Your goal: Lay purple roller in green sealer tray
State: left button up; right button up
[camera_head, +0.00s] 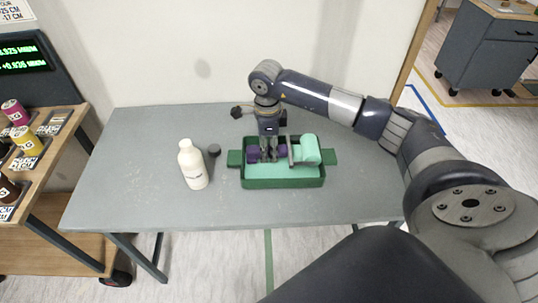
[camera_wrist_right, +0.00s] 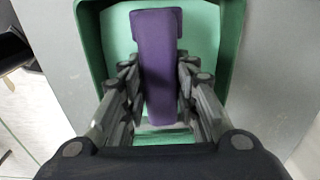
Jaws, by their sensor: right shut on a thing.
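The green sealer tray (camera_head: 285,183) stands on the grey table, with pale mint liquid or lining inside. The purple roller's handle (camera_wrist_right: 158,60) lies between my right gripper's fingers in the right wrist view. In the head view its purple grip (camera_head: 255,154) and its mint-coloured roller head (camera_head: 306,150) are over the tray's back part. My right gripper (camera_head: 268,152) points down over the tray and is shut on the roller. The fingers hide part of the handle. I cannot tell whether the roller touches the tray floor. My left gripper is not in view.
A white bottle (camera_head: 193,165) stands left of the tray, with a dark round cap (camera_head: 214,150) beside it. The grey table (camera_head: 130,165) is clear at left and front. A wooden shelf (camera_head: 40,160) with coloured spools stands at the far left.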

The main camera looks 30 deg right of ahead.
aim_at(268, 165)
jog(key=shift+f, duration=0.4)
jog(key=shift+w+f, duration=0.1)
jog(key=shift+f, duration=1.45)
jog(key=o, duration=0.8)
jog(key=shift+f, duration=0.1)
jog(key=shift+c, duration=0.2)
jog(key=o, duration=0.3)
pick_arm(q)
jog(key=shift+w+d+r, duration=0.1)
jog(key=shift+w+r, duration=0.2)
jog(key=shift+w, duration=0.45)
pick_arm(e)
notch_tip(268, 165, up, 12)
jog(key=shift+a+r+b, duration=0.1)
jog(key=shift+r+b, duration=0.05)
jog(key=shift+b, duration=0.55)
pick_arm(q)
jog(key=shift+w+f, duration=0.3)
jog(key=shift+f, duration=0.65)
